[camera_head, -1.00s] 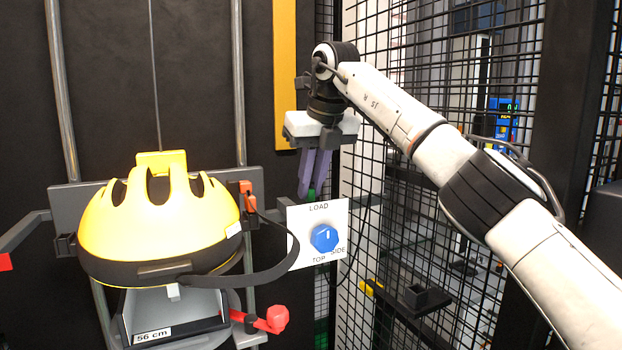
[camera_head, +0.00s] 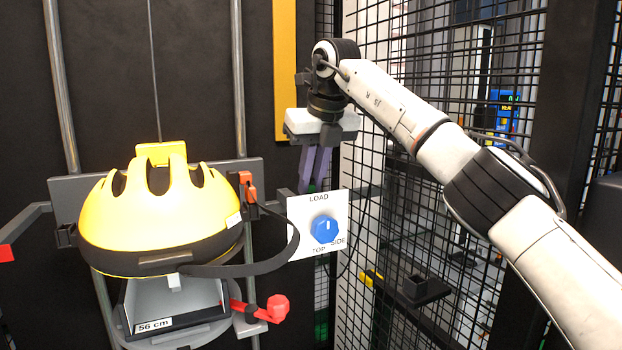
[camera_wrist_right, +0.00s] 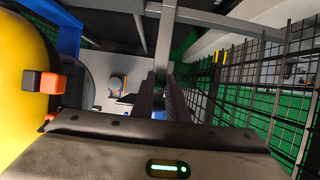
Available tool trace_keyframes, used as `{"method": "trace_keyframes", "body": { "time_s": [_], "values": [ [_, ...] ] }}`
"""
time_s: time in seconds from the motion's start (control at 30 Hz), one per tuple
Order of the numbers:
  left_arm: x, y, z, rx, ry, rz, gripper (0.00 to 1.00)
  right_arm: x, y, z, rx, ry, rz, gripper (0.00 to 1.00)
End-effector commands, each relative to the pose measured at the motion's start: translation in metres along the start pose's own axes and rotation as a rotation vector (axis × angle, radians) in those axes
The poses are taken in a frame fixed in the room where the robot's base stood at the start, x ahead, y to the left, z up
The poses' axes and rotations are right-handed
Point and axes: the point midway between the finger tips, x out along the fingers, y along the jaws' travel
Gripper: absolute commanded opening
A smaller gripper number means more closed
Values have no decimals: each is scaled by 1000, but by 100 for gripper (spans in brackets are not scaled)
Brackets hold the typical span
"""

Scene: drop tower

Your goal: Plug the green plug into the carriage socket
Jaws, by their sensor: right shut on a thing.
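My right gripper (camera_head: 312,188) hangs with its purple fingers pointing down, just behind the top edge of the LOAD panel. Its jaws are shut; the green plug is hidden at the fingertips behind that panel. In the right wrist view the fingers (camera_wrist_right: 166,100) show edge-on, and I cannot make out the plug. The carriage (camera_head: 262,172) is the grey plate behind the yellow helmet (camera_head: 150,225), left of the gripper. I cannot pick out its socket. My left gripper is not in view.
The white LOAD panel (camera_head: 298,245) with a blue knob (camera_head: 324,229) stands close below the gripper. A red lever (camera_head: 276,308) sticks out below the helmet. A black strap (camera_head: 285,258) loops towards the panel. Black wire mesh (camera_head: 440,50) closes the right side.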

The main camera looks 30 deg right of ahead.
Motion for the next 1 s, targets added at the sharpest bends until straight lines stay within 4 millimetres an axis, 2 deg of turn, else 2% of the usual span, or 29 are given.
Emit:
{"method": "trace_keyframes", "body": {
  "time_s": [0.03, 0.07, 0.2, 0.47, 0.57, 1.0],
  "values": [
    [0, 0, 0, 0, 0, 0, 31, 1, 0, 0, 0, 0, 0, 0],
    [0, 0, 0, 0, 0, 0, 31, 1, 0, 0, 0, 0, 0, 15],
    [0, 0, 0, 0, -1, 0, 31, 1, 0, 0, 0, 0, 0, 35],
    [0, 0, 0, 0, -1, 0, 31, 0, 0, 0, 0, 0, 0, 35],
    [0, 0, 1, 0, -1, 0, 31, -6, 0, 0, 0, -1, 0, 35],
    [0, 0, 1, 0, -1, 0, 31, -85, 1, 0, 0, -2, 0, 35]
  ]
}}
